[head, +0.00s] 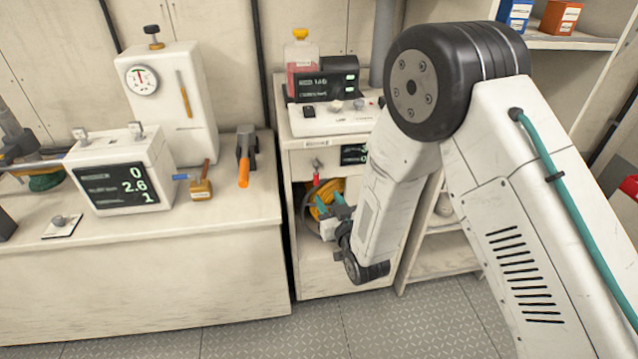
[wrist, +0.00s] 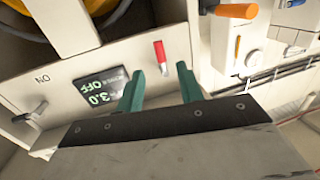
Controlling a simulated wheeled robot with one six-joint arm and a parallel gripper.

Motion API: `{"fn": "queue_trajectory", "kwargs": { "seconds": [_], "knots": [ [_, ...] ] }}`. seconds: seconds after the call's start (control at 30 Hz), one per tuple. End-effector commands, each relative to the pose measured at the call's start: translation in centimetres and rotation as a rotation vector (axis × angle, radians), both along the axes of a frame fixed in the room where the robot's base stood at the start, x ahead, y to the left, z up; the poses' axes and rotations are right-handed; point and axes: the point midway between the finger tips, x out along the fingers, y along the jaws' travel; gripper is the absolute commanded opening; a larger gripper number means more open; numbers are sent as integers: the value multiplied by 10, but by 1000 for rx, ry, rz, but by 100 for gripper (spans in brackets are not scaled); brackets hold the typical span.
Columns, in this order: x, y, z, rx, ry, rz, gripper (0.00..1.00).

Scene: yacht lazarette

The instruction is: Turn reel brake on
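A red-handled lever (head: 316,179) hangs on the cabinet front, left of a small dark screen (head: 353,154). In the wrist view, which is turned over, the red lever (wrist: 159,50) shows beyond the fingertips, and the screen (wrist: 103,88) reads OFF and 3.0. A metal switch handle (wrist: 30,114) sits on the same panel beside a small label that looks like ON. I cannot tell which control is the reel brake. My gripper (head: 328,207) is open and empty, below the red lever; its teal fingers (wrist: 160,71) stand apart in the wrist view, with no visible contact.
A yellow coil (head: 326,196) lies in the cabinet opening behind my gripper. A bench (head: 130,235) stands to the left, with an orange-handled tool (head: 243,172) and a display box (head: 121,180). Shelves (head: 440,257) stand to the right. The grey floor (head: 270,330) in front looks clear.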

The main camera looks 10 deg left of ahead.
Motion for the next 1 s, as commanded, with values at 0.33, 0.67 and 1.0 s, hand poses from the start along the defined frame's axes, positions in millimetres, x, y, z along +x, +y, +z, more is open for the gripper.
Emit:
{"fn": "queue_trajectory", "kwargs": {
  "seconds": [0.33,0.67,1.0],
  "knots": [
    [36,24,4,12,-17,-1,37],
    [64,43,4,10,-14,-1,37],
    [64,43,4,9,-13,-1,15]
  ]
}}
